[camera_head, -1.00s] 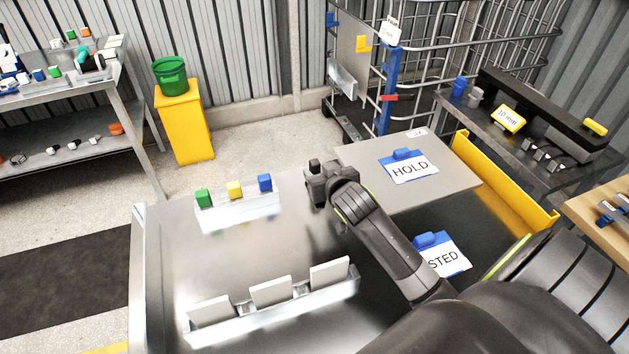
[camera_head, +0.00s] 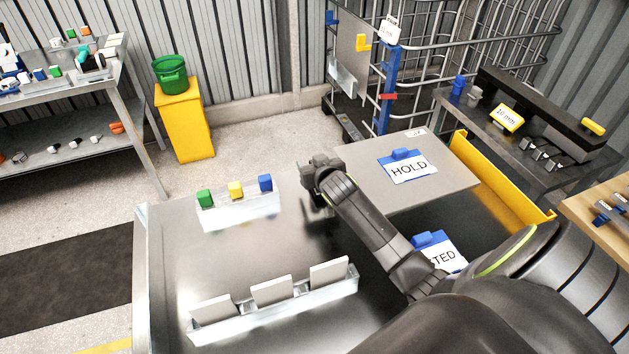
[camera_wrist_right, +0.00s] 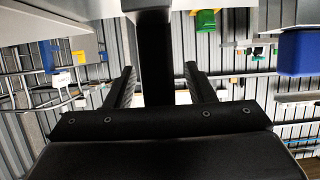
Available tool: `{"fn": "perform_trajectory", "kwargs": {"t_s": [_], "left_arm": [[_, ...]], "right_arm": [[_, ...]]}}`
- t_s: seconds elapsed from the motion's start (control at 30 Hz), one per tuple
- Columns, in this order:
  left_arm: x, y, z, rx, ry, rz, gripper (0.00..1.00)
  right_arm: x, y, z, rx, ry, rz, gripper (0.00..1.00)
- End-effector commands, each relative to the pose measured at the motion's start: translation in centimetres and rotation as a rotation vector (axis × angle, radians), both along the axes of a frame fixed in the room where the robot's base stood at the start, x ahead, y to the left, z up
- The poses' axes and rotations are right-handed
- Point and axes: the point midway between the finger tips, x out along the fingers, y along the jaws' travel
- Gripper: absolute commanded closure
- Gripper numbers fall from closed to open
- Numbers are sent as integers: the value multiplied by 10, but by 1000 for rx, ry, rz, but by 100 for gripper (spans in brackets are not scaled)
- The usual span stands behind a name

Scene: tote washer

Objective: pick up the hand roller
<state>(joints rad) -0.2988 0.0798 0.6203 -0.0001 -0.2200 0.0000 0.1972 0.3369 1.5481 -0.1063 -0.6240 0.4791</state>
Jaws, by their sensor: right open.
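My right gripper (camera_head: 318,203) is over the steel table, right of the three coloured blocks, with its fingers pointing down. In the right wrist view its two dark fingers (camera_wrist_right: 158,78) stand apart, so it is open. A dark straight bar (camera_wrist_right: 155,45) shows between the fingers in that view. It may be the hand roller's handle, but I cannot tell for sure, nor whether it touches a finger. I cannot make out the hand roller in the head view, where my gripper and arm hide part of the table. My left gripper is not in view.
A steel rack with green, yellow and blue blocks (camera_head: 236,190) stands left of my gripper. A holder with white plates (camera_head: 272,290) stands at the table's front. A HOLD sign (camera_head: 408,170) lies on a grey panel (camera_head: 455,180) to the right. The table's middle is clear.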

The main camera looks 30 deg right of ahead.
Motion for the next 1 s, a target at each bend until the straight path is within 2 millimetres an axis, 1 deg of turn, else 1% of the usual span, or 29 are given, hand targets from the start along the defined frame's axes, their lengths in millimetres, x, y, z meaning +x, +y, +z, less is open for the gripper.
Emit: {"fn": "perform_trajectory", "kwargs": {"t_s": [0.3, 0.6, 0.67, 0.7, 1.0], "left_arm": [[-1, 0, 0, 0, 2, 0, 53], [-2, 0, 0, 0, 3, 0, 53], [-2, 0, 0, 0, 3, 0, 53], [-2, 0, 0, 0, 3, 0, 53], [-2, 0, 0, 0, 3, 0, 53]], "right_arm": [[2, 0, -1, 0, 0, 0, 51], [2, 0, -1, 0, 0, 0, 90], [2, 0, -1, 0, 1, 0, 98], [2, 0, -1, 0, 1, 0, 100], [2, 0, 0, 0, -1, 1, 100]]}}
